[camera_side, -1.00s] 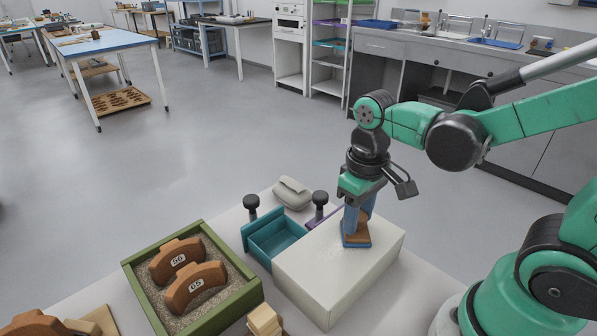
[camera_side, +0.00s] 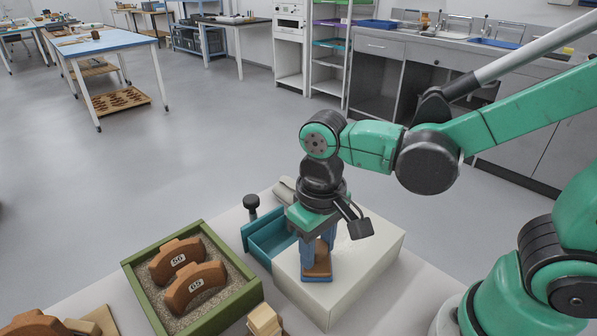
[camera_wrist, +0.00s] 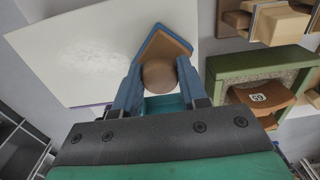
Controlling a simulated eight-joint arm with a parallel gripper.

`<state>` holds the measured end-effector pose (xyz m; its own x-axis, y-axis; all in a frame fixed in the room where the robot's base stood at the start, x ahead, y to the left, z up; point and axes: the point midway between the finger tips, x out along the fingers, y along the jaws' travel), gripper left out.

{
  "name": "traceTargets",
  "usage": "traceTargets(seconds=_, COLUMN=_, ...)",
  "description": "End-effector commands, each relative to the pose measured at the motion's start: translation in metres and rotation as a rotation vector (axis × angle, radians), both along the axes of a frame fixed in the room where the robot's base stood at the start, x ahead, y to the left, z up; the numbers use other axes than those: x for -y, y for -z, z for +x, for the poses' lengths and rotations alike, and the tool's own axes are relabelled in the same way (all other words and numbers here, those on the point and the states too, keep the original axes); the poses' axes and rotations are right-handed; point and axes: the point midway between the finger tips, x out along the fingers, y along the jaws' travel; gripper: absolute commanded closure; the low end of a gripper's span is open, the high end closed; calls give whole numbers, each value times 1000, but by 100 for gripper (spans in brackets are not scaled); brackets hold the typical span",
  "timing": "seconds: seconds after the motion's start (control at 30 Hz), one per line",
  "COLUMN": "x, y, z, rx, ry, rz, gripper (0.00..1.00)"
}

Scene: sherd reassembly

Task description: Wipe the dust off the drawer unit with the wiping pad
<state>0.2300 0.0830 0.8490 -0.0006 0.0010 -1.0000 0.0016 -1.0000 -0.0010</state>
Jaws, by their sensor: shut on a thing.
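The drawer unit (camera_side: 368,252) is a cream-white box on the pale table, with a teal drawer (camera_side: 268,236) pulled out at its left. Its bare top fills the upper left of the wrist view (camera_wrist: 75,50). The wiping pad (camera_side: 317,277) has a blue base, a brown wooden back and a round knob. My gripper (camera_side: 317,256) is shut on the knob, with the pad flat at the left part of the unit's top. In the wrist view the blue fingers grip the knob of the pad (camera_wrist: 170,47). I cannot clearly make out dust on the top.
A green sand tray (camera_side: 128,275) with two brown sherds (camera_side: 195,287) stands to the left. Wooden blocks (camera_side: 264,320) lie at the front. A black knob (camera_side: 251,202) stands behind the teal drawer. A pale object (camera_side: 285,188) behind the unit is partly hidden by my arm.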

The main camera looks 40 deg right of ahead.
Motion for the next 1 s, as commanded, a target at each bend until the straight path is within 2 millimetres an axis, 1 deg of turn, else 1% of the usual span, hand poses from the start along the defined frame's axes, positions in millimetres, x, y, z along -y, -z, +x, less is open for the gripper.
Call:
traceTargets(seconds=0.03, x=7, y=-2, z=0, rx=1, ry=6, rz=-1, gripper=100)
traceTargets(seconds=0.1, x=13, y=2, z=1, rx=0, ry=7, rz=-1, gripper=100)
traceTargets(seconds=0.13, x=16, y=-1, z=0, rx=1, ry=7, rz=-1, gripper=100)
traceTargets(seconds=0.33, x=35, y=1, z=1, rx=0, ry=7, rz=-1, gripper=100)
traceTargets(seconds=0.4, x=41, y=-1, z=1, rx=0, ry=7, rz=-1, gripper=100)
traceTargets(seconds=0.47, x=46, y=2, z=1, rx=0, ry=7, rz=-1, gripper=100)
traceTargets(seconds=0.5, x=50, y=-1, z=0, rx=1, ry=7, rz=-1, gripper=100)
traceTargets(seconds=0.63, x=62, y=-1, z=0, rx=0, ry=7, rz=-1, gripper=100)
traceTargets(seconds=0.7, x=68, y=3, z=1, rx=0, ry=6, rz=-1, gripper=100)
traceTargets(seconds=0.73, x=71, y=0, z=1, rx=1, ry=7, rz=-1, gripper=100)
traceTargets(seconds=0.93, x=89, y=2, z=0, rx=0, ry=6, rz=-1, gripper=100)
traceTargets(seconds=1.0, x=96, y=0, z=1, rx=0, ry=6, rz=-1, gripper=100)
